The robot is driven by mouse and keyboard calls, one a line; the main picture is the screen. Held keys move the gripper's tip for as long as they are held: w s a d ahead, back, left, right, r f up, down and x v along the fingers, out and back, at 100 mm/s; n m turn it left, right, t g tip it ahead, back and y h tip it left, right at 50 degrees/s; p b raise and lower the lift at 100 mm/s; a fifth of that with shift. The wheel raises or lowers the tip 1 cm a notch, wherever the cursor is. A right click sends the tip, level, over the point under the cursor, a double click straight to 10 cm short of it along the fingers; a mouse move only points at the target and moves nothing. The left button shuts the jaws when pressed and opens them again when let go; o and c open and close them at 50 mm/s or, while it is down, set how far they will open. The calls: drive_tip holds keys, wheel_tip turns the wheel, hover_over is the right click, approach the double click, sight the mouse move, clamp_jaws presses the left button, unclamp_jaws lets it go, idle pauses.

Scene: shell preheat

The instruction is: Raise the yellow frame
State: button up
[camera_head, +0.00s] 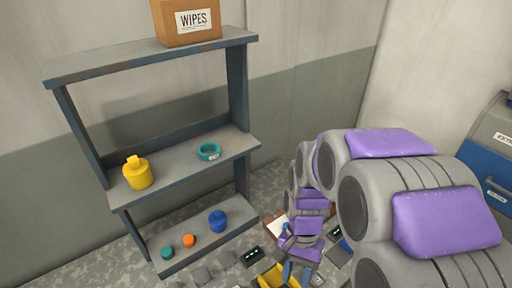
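A yellow object (274,277), likely the yellow frame, shows at the bottom edge on or near the floor; the picture cuts off its lower part. My purple-and-grey arm reaches down from the right. My gripper (296,272) is at the arm's lower end, close beside the right part of the yellow object and overlapping it in the picture. I cannot tell whether the fingers touch it or hold it. The arm and the picture edge hide part of the contact area.
A metal shelf (150,66) stands at left, with a WIPES box (188,22) on top. A yellow container (137,173) and teal ring (208,152) sit on the middle shelf. A blue container (217,220) sits below. Small dark devices (251,256) lie on the floor. A blue-grey cabinet (492,150) is at right.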

drive_tip(key=s+d+r+n+t+b, duration=0.1)
drive_tip(key=s+d+r+n+b, duration=0.1)
drive_tip(key=s, duration=0.4)
drive_tip(key=s+d+r+n+t+b, duration=0.1)
drive_tip(key=s+d+r+n, duration=0.1)
drive_tip(key=s, duration=0.5)
drive_tip(key=shift+s+d+n+t+b, duration=0.25)
drive_tip(key=shift+d+n+t+b, duration=0.1)
drive_tip(key=shift+n, duration=0.45)
